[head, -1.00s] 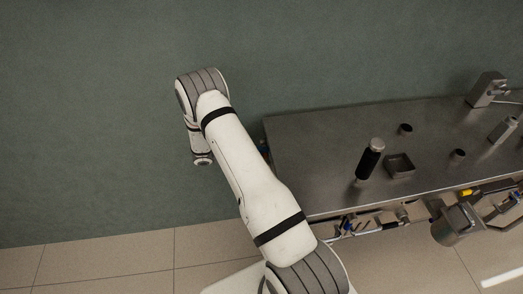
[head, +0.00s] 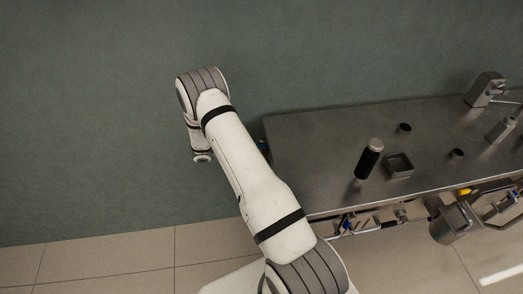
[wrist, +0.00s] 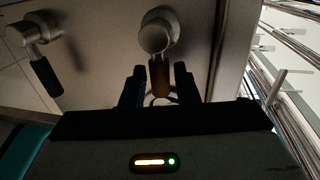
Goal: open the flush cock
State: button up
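In the wrist view a round metal cock (wrist: 157,37) sits on a metal panel, with a brownish handle (wrist: 160,78) pointing toward me. My gripper (wrist: 159,70) is open, with one dark finger on each side of this handle. A gap shows between the handle and each finger. A second metal cock with a black handle (wrist: 46,77) sits to the left, outside the fingers. No label shows which one is the flush cock. In the head view my arm hides my gripper and both cocks.
In the head view a steel table (head: 310,145) stands at the right, with an upright black handle (head: 368,160) and a small square tray (head: 399,166) on it. In the wrist view metal rails (wrist: 290,60) run along the right. Floor and wall lie clear at the left.

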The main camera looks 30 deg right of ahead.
jog(key=shift+o, duration=1.2)
jog(key=b+v, duration=0.1)
jog(key=v, duration=0.6)
jog(key=shift+a, duration=0.35)
jog(key=shift+w+r, duration=0.15)
